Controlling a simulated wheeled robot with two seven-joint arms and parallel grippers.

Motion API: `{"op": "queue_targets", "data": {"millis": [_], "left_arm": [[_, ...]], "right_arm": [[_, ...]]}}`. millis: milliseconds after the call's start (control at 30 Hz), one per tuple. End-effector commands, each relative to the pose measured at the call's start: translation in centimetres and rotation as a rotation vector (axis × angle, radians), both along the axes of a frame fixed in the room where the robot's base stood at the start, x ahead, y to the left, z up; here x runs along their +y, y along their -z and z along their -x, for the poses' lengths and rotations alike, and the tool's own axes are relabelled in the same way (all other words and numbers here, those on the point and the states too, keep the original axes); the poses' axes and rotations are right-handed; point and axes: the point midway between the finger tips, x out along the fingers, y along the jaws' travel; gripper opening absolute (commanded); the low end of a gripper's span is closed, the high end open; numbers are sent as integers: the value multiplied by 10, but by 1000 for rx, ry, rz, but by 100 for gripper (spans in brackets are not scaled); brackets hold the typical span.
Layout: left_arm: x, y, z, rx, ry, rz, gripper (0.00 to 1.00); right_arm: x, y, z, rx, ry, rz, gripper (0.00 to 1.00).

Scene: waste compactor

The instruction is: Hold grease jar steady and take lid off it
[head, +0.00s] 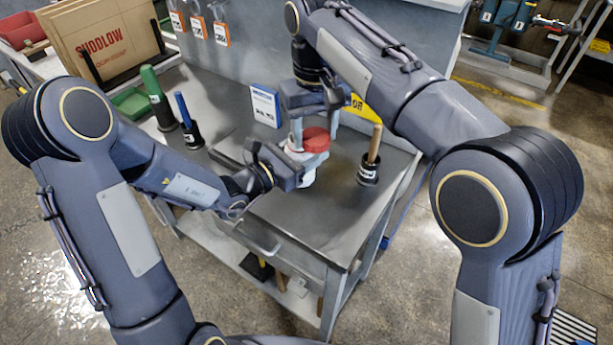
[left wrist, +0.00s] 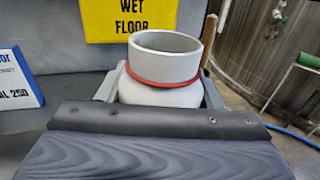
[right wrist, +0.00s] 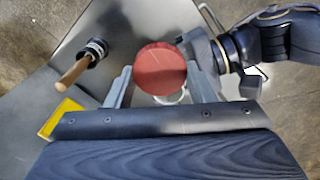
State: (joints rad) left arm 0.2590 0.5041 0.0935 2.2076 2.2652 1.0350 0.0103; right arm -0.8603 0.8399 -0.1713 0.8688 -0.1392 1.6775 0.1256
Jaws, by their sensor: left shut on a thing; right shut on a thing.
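The white grease jar (left wrist: 165,94) stands between the fingers of my left gripper (head: 301,168), which is shut around its body. In the left wrist view the jar is upright, with a red band around its neck and an open, uncovered rim. The round red lid (head: 316,139) is between the fingers of my right gripper (head: 314,134), which is shut on it from above. In the right wrist view the lid (right wrist: 160,69) hides most of the jar. The lid is off the rim, above the jar; the exact gap cannot be told.
A black holder with a wooden handle (head: 372,150) stands right of the jar on the grey workbench (head: 322,225). Green-handled (head: 156,97) and blue-handled (head: 186,118) tools stand at left. A blue-white sign (head: 265,104) and a yellow sign (left wrist: 124,18) are behind.

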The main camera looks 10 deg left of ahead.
Motion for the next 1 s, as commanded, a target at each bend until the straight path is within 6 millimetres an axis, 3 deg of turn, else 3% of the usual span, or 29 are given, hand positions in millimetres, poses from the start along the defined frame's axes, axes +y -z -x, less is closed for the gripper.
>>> {"op": "queue_targets", "data": {"millis": [167, 400, 833, 867, 1000], "left_arm": [[0, 12, 0, -3, 0, 1, 0], [0, 50, 0, -2, 0, 0, 0], [0, 54, 0, -4, 0, 0, 0], [0, 53, 0, -1, 0, 0, 63], [0, 53, 0, -1, 0, 0, 81]], "right_arm": [[0, 10, 0, -1, 0, -1, 22], [0, 40, 0, -1, 0, -1, 22], [0, 44, 0, 0, 0, 0, 22], [0, 42, 0, -1, 0, -1, 22], [0, 41, 0, 0, 0, 0, 22]]}}
